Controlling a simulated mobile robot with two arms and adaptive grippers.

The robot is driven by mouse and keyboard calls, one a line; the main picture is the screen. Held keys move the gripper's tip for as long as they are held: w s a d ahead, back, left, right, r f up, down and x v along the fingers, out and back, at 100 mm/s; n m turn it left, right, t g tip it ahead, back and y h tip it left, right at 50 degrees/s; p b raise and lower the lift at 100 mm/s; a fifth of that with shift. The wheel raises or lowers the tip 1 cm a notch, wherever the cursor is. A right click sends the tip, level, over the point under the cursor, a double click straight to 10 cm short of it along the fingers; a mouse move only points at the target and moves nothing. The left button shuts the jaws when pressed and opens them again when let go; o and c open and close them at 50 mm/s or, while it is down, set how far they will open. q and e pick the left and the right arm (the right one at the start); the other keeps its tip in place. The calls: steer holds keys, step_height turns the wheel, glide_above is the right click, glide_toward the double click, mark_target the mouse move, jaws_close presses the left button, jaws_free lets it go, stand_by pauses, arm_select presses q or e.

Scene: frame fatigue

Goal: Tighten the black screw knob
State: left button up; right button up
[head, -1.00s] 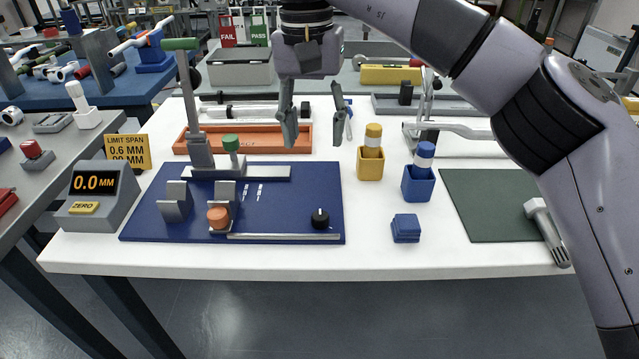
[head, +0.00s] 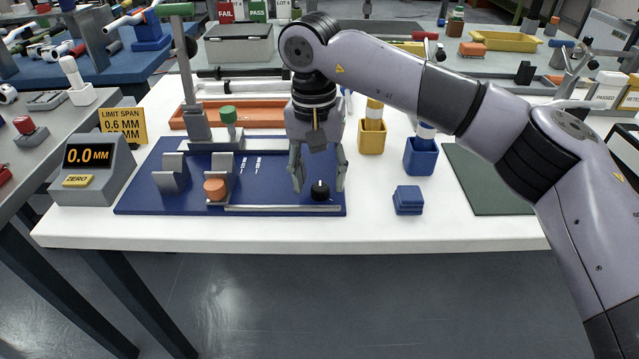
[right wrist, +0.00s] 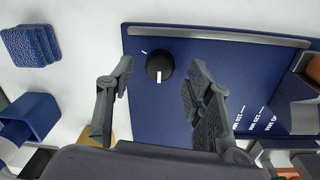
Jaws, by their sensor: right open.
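The black screw knob (head: 320,190), with a white pointer line, sits near the right front corner of the blue fixture plate (head: 270,180). In the right wrist view the knob (right wrist: 160,67) lies ahead of the fingertips, roughly between their lines, with its white line toward me and a white mark on the plate at its upper left. My right gripper (head: 319,186) is open and empty, pointing down with its fingers on either side of the knob in the head view. In the wrist view its fingers (right wrist: 157,78) look apart from the knob. My left gripper is not in view.
An orange knob (head: 215,189) and grey brackets (head: 170,174) stand left on the plate. A metal strip (head: 282,208) runs along its front edge. Blue pads (head: 408,200), a yellow holder (head: 372,137) and a blue holder (head: 420,157) stand to the right. The gauge box (head: 92,170) reads 0.0 MM.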

steer(key=shift+f, duration=0.8)
steer(key=shift+c, duration=0.2)
jaws_close()
